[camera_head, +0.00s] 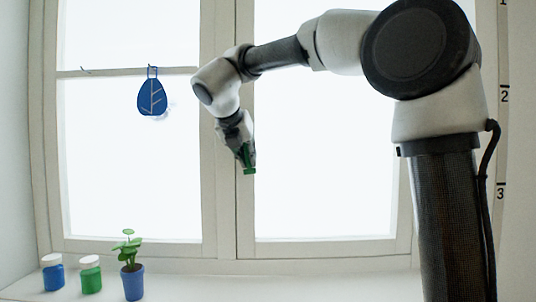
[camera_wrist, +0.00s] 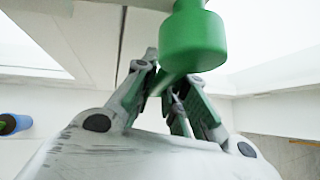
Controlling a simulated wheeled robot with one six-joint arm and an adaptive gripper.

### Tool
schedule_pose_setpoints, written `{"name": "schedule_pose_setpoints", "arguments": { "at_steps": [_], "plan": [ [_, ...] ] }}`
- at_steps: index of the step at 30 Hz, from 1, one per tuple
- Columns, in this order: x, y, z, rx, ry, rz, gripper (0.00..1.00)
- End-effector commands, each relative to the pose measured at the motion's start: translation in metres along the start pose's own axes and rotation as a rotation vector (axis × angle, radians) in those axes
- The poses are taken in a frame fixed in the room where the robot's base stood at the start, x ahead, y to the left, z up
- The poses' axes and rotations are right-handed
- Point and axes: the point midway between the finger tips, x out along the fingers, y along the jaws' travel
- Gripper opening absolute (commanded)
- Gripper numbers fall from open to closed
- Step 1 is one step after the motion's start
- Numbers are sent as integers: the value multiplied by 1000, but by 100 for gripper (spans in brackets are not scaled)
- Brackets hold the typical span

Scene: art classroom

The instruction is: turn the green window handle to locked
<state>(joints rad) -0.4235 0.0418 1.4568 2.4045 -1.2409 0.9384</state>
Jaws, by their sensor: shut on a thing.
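The green window handle (camera_head: 249,170) is on the window's middle upright, and only a short part of it shows beyond my gripper. In the head view the visible part points roughly down; the rest is hidden, so its exact angle cannot be told. In the wrist view its rounded green end (camera_wrist: 193,42) is large and close, in front of the fingers. My gripper (camera_head: 243,152) is shut on the handle. The wrist view shows its fingers (camera_wrist: 170,84) closed in around the green bar behind the rounded end.
On the sill stand a blue jar (camera_head: 53,274), a green jar (camera_head: 91,275) and a plant in a blue pot (camera_head: 133,283), left of my arm. A blue leaf ornament (camera_head: 151,97) hangs from the left pane's crossbar. The sill right of the plant looks clear.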

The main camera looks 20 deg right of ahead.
Motion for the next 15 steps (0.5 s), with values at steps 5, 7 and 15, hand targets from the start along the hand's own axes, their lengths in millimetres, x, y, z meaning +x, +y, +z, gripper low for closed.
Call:
{"name": "schedule_pose_setpoints", "arguments": {
  "at_steps": [5,7,15],
  "plan": [
    [-4,11,-2,62,18,61,0],
    [-4,14,-3,80,23,79,0],
    [-6,18,-3,115,32,113,0]
  ]
}}
